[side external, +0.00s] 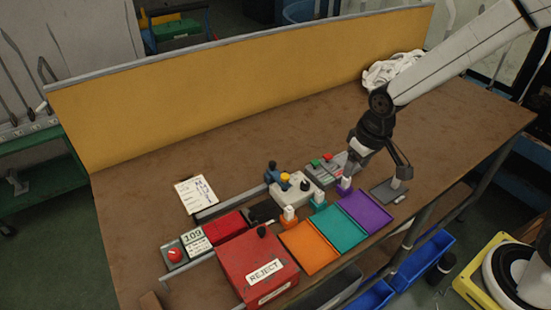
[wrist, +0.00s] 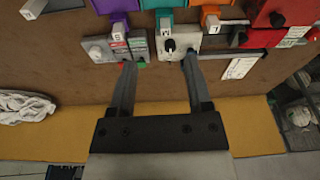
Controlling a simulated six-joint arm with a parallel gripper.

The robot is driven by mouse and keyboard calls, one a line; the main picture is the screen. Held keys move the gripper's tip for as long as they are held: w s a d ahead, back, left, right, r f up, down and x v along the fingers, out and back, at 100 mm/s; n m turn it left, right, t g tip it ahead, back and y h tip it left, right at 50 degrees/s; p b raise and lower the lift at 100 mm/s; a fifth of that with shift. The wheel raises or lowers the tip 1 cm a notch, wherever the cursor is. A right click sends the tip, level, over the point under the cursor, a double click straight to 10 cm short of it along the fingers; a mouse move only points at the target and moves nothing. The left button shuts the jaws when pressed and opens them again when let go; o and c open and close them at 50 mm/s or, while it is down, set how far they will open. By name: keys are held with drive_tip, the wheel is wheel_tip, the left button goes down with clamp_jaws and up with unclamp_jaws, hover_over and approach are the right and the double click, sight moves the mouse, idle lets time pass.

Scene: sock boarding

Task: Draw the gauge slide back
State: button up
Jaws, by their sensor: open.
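A pale fixture plate (side external: 297,188) with blue, yellow and black knobs sits mid-bench. It also shows in the wrist view (wrist: 215,40), where a black knob (wrist: 169,46) stands on it. I cannot tell for sure which part is the gauge slide. Beside it is a grey panel (side external: 322,170) with red and green buttons, also in the wrist view (wrist: 118,46). My gripper (side external: 352,164) is above the bench near that panel. In the wrist view my gripper (wrist: 157,62) is open and empty, its fingers wide apart. One finger hides part of the plate.
Orange (side external: 308,247), teal (side external: 340,228) and purple (side external: 367,211) trays lie along the front. A red REJECT box (side external: 257,270) stands to their left. White cloth (side external: 392,68) is heaped at the back right. The bench behind the fixture is clear up to the yellow backboard (side external: 240,85).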

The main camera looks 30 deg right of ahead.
drive_tip(key=w+a+f+n+g, duration=0.1)
drive_tip(key=w+a+f, duration=0.2)
drive_tip(key=w+a, duration=0.6)
drive_tip(key=n+g, duration=0.1)
hover_over(252, 214)
wheel_tip(252, 214, down, 6)
drive_tip(key=shift+r, duration=0.25)
drive_tip(key=shift+f, duration=0.1)
drive_tip(key=shift+f, duration=3.8)
clamp_jaws()
